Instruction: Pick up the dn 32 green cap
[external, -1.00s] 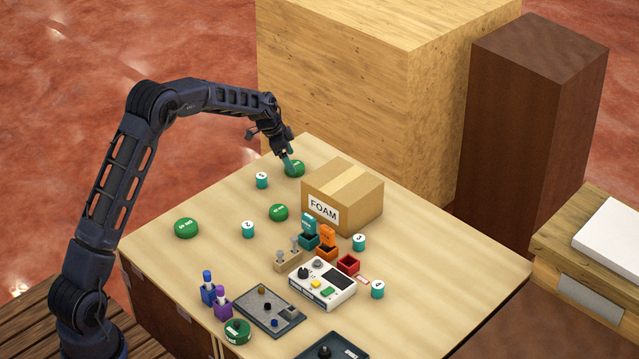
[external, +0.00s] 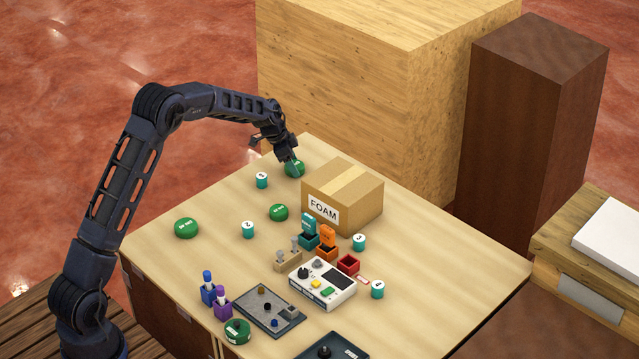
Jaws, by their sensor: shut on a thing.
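Several round green caps are on the table. My gripper (external: 294,166) is at the far corner of the table, shut on a green cap (external: 299,170). Its fingers cover part of that cap, and I cannot read its label or tell whether it is clear of the tabletop. Other green caps lie at the table's left side (external: 187,228), in front of the foam box (external: 279,212), and at the front edge (external: 237,332). Their labels are too small to read with certainty.
A cardboard FOAM box (external: 342,196) stands right of my gripper. A small teal-sided cylinder (external: 262,180) is close on the left. A white control box (external: 322,284), coloured holders and dark trays crowd the front. The left-middle table is mostly clear.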

